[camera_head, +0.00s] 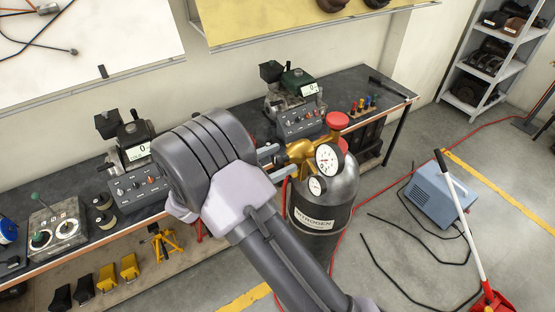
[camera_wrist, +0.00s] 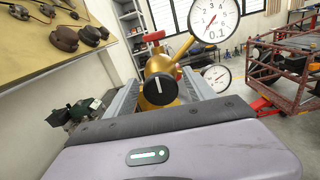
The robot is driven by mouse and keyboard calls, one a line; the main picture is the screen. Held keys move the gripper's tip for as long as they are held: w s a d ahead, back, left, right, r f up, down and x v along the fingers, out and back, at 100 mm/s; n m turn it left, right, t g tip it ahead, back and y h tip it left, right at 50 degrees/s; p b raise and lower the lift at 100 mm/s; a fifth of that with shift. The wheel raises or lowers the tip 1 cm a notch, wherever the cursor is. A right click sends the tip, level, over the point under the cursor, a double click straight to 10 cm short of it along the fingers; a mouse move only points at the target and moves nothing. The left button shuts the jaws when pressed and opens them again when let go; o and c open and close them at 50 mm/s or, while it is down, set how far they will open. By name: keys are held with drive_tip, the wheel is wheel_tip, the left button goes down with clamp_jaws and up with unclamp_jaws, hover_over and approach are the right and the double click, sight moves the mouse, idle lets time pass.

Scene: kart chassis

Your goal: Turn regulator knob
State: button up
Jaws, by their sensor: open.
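The brass regulator (camera_head: 298,152) is mounted on a dark grey cylinder marked NITROGEN (camera_head: 318,210). Its round black knob (camera_wrist: 160,88), with a white pointer line standing nearly upright, faces my wrist camera. My gripper (camera_wrist: 161,80) is open, with one finger on each side of the knob. I cannot tell whether either finger touches it. The large gauge (camera_head: 328,158) and a smaller gauge (camera_head: 317,185) sit beside the regulator; the large one shows also in the wrist view (camera_wrist: 213,18).
A red valve handwheel (camera_head: 338,120) tops the cylinder. A dark workbench (camera_head: 355,85) with instruments runs behind it. A blue box (camera_head: 440,195) with black cables and a red-and-white jack handle (camera_head: 462,215) stand on the floor at right. A red kart frame (camera_wrist: 285,70) is at right.

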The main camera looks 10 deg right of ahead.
drive_tip(key=c, duration=1.3)
drive_tip(key=shift+m, duration=0.3)
